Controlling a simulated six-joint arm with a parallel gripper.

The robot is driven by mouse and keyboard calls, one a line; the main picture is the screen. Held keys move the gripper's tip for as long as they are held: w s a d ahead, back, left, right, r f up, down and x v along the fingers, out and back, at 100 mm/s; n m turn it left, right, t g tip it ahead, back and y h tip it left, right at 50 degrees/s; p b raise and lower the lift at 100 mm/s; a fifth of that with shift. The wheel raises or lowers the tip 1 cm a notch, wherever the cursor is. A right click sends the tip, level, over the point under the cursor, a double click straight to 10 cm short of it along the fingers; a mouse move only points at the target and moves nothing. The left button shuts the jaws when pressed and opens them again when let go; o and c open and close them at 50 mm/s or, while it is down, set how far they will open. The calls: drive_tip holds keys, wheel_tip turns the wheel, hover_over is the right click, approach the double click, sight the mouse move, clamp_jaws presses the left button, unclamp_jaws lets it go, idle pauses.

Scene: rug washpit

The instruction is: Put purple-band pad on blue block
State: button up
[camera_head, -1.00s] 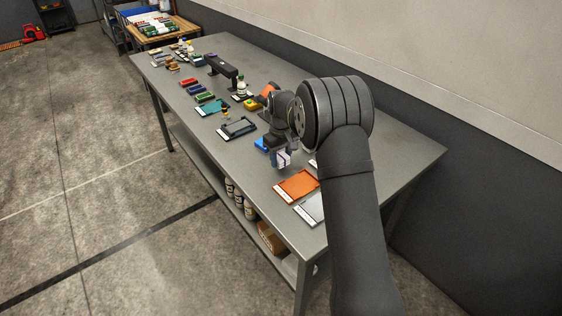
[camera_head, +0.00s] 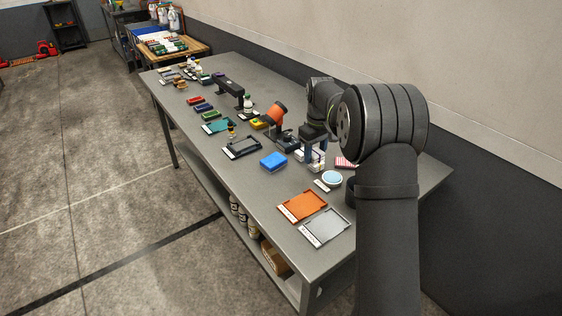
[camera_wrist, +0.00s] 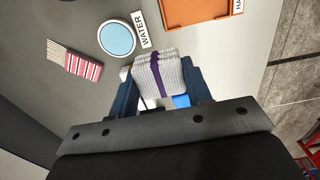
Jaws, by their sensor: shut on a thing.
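The purple-band pad (camera_wrist: 158,75), white and knitted with a purple strip around it, is held between the jaws of my gripper (camera_wrist: 160,88) in the wrist view. In the head view my gripper (camera_head: 312,158) is over the table with the pale pad at its tips, partly hidden; its exact height is unclear. The blue block (camera_head: 273,161) lies on the table to the left of my gripper, with its top bare. A small part of the blue block (camera_wrist: 181,101) shows behind the gripper in the wrist view.
A round light-blue WATER dish (camera_head: 331,177) and a red-striped pad (camera_head: 346,162) lie right of my gripper. An orange tray (camera_head: 302,206) and a grey tray (camera_head: 325,228) are nearer. A dark tray (camera_head: 242,147) and an orange-headed tool (camera_head: 276,114) stand beyond the block.

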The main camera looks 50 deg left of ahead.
drive_tip(key=a+r, duration=0.2)
drive_tip(key=a, duration=0.6)
hover_over(267, 162)
wheel_tip(267, 162, down, 7)
drive_tip(key=shift+d, duration=0.15)
drive_tip(key=shift+s+f, duration=0.1)
drive_tip(key=shift+f, duration=1.95)
drive_tip(key=shift+f, duration=0.15)
drive_tip(key=o, duration=1)
drive_tip(key=shift+c, duration=0.2)
